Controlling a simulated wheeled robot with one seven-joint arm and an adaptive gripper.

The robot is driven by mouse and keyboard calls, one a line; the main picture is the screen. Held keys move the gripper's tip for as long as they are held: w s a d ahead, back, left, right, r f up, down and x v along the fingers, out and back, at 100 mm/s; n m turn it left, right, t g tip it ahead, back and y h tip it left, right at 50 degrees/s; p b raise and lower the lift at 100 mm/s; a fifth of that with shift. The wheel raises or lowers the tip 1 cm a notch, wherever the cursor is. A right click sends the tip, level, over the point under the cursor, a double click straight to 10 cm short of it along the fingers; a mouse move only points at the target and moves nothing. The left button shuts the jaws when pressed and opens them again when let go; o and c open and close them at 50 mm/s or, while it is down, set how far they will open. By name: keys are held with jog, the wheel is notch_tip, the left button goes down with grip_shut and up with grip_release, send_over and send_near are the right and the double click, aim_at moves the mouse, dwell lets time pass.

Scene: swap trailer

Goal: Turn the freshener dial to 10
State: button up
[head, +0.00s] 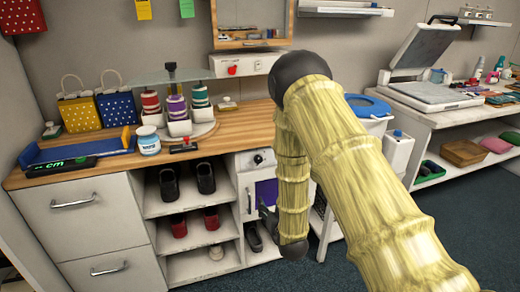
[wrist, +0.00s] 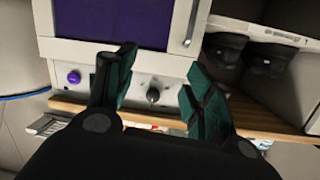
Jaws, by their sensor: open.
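The freshener is a white cabinet unit under the counter, with a purple door panel (head: 266,192). Its dark round dial (head: 258,159) sits on the white panel above that door. The wrist view is upside down, and there the dial (wrist: 153,93) appears between my fingers, below the purple door (wrist: 120,20). A purple button (wrist: 74,77) is on the same panel. My gripper (wrist: 158,88) is open and empty, its teal-padded fingers either side of the dial in the picture; contact is not visible. In the head view my gripper (head: 267,214) is partly hidden by my arm. The dial's numbers are too small to read.
The wooden counter (head: 110,165) overhangs the panel and holds a jar (head: 148,141) and a tiered stand. Shelves with shoes (head: 205,178) stand left of the freshener. A blue-lidded bin (head: 368,106) is to the right. Open floor lies in front.

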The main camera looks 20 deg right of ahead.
jog(key=t+p, duration=0.2)
send_near(259, 160)
jog(key=w, duration=0.8)
jog(key=shift+w+d+f+p, duration=0.1)
jog(key=shift+w+f+p, duration=0.1)
jog(key=shift+p, duration=0.2)
jog(key=shift+c, duration=0.2)
jog(key=c, duration=1)
